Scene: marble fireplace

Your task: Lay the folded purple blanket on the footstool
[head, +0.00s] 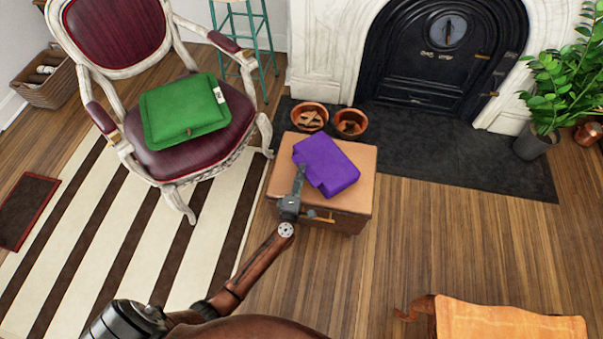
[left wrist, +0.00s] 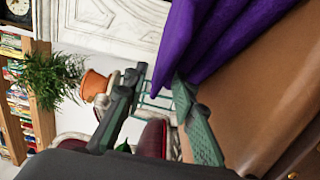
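The folded purple blanket (head: 327,167) lies on the tan leather top of the footstool (head: 354,205), turned at an angle, within the top's edges. My left gripper (head: 299,183) is low over the stool's front left part, beside the blanket's near left end. In the left wrist view the two fingers of the left gripper (left wrist: 160,95) are spread apart with a gap between them. The purple folds (left wrist: 215,40) hang close above the right finger, and I cannot tell whether they touch it. The tan stool top (left wrist: 260,85) fills the right side there. My right gripper is not in view.
An armchair (head: 150,150) with a green cushion (head: 184,110) stands left of the stool. Two terracotta pots (head: 309,118) (head: 351,124) stand just behind it, before the fireplace (head: 440,60). An orange cloth-covered piece (head: 505,322) is at bottom right. Floor right of the stool is clear.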

